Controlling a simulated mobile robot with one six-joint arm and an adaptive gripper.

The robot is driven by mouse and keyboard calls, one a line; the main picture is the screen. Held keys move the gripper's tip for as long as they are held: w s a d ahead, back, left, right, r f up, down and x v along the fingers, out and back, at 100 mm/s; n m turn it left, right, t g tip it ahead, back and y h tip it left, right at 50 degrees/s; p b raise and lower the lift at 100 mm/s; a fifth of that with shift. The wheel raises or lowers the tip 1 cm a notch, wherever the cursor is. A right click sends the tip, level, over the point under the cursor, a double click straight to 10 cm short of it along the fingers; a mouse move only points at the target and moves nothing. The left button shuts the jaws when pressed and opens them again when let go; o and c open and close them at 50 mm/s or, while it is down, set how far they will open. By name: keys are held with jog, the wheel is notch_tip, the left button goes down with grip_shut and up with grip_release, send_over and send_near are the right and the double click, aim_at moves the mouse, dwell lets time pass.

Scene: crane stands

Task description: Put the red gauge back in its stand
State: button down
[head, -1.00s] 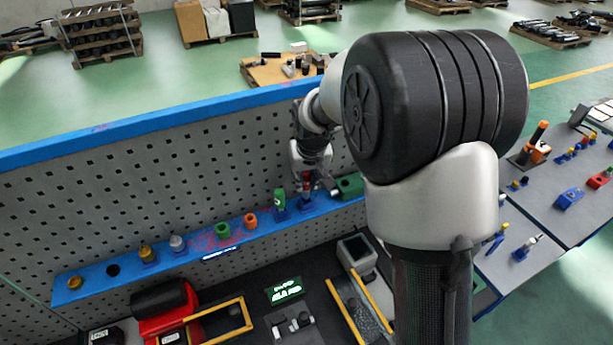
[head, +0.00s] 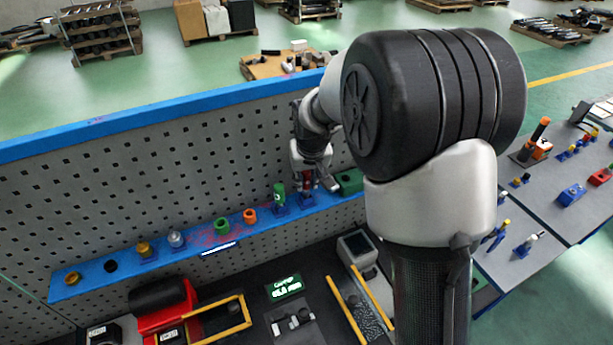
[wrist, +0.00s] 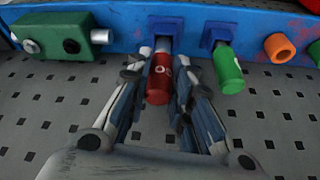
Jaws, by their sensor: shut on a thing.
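The red gauge (wrist: 159,82), a red cylinder with a pale mark, is between the two fingers of my gripper (wrist: 158,100) in the wrist view. My gripper is shut on it. Its grey metal shaft points to a blue stand (wrist: 165,25) on the blue shelf and meets it in the picture. I cannot tell how deep the shaft sits. In the head view the red gauge (head: 307,179) shows small under my gripper (head: 309,182), above its blue stand (head: 307,200), partly hidden by the fingers.
A green gauge (wrist: 228,70) stands in a neighbouring blue stand (wrist: 221,34), close beside my finger. A green block (wrist: 62,34) lies on the other side. Orange (head: 250,216) and green (head: 222,226) rings sit farther along the shelf (head: 190,246). A perforated panel (head: 150,185) rises behind.

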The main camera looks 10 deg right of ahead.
aim_at(307, 179)
jog(key=shift+f+b, duration=0.7)
jog(key=shift+f, duration=0.2)
jog(key=c, duration=1.3)
grip_release()
jog(key=shift+c, duration=0.2)
jog(key=shift+r, duration=0.1)
jog(key=shift+p+v, duration=1.4)
jog(key=shift+v, duration=1.05)
